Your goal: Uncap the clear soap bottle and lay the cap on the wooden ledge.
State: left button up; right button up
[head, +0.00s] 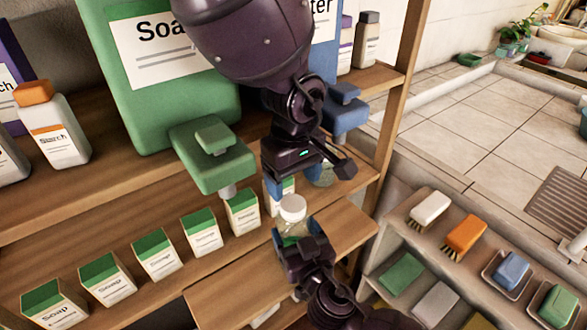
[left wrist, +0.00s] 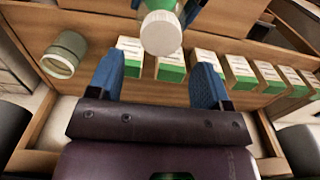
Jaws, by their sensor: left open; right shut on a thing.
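The clear soap bottle (head: 290,238) is upright, with its white cap (head: 292,208) on top. My right gripper (head: 296,238) is shut on the bottle's body, below the cap. My left gripper (head: 308,176) is open and empty, above and apart from the cap. In the left wrist view the white cap (left wrist: 161,33) shows beyond the open blue fingers of my left gripper (left wrist: 161,64), between their lines. The wooden ledge (head: 225,288) is at the lower middle of the head view, left of the right gripper. Its bare top shows.
Several green-and-white soap boxes (head: 157,258) stand in a row beside the ledge. A large green soap container (head: 165,100) stands behind. A greenish jar (left wrist: 64,54) is at left in the left wrist view. Brushes and soap dishes lie on the right-hand shelf (head: 435,238).

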aim_at(293, 203)
pick_arm(q)
jog(key=shift+f, duration=2.95)
jog(key=c, duration=0.9)
jog(key=n, duration=0.5)
jog(key=shift+r+n, duration=0.1)
jog(key=shift+n, duration=0.2)
jog(key=shift+c, duration=0.2)
jog(key=n, duration=0.4)
jog(key=shift+n, duration=0.3)
jog(key=o, duration=1)
